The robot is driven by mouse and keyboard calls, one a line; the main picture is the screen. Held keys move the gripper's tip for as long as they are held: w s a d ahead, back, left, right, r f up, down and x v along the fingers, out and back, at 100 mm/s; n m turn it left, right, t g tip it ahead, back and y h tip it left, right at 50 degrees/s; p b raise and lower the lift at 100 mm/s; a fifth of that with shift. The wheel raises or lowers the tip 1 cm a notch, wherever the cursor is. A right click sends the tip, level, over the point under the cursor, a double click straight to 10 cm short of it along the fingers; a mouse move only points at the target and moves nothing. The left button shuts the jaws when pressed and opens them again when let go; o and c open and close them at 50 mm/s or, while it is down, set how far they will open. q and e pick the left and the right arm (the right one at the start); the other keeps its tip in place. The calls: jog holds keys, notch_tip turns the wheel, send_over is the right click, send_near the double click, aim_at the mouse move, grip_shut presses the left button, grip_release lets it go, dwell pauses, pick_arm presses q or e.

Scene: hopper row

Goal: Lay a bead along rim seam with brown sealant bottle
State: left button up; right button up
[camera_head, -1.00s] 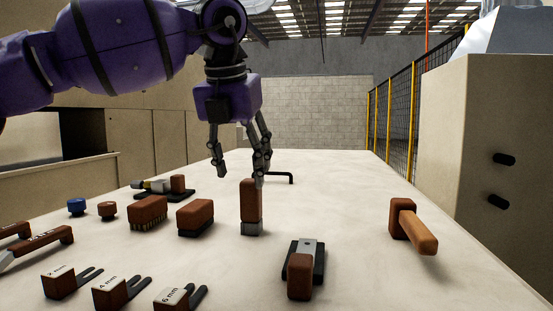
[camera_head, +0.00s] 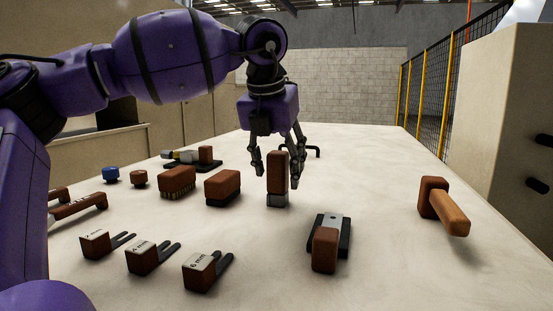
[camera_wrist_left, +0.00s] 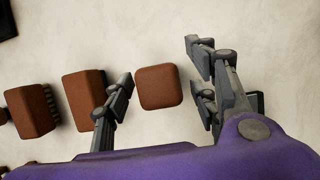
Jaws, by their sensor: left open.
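An upright brown block with a grey lower end (camera_head: 277,168) stands on the table; it may be the brown sealant bottle, but no label shows. Its brown top also shows in the left wrist view (camera_wrist_left: 158,87). I cannot make out a rim seam. My right gripper is not in view.
Marked gauge blocks (camera_head: 200,272) lie at front left, a brown-handled scraper-like tool (camera_head: 325,249) at front, and a mallet (camera_head: 443,205) at right. The table's right middle is clear.

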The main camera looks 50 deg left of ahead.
pick_arm(q)
jog(key=c, duration=1.3)
jog(key=shift+c, duration=0.2)
jog(key=shift+r, duration=0.15)
jog(key=shift+r, duration=0.95)
jog(key=shift+r+p, duration=0.55)
jog(key=shift+r, duration=1.45)
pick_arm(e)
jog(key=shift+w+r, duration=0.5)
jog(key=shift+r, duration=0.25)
pick_arm(q)
jog(key=shift+f, duration=0.15)
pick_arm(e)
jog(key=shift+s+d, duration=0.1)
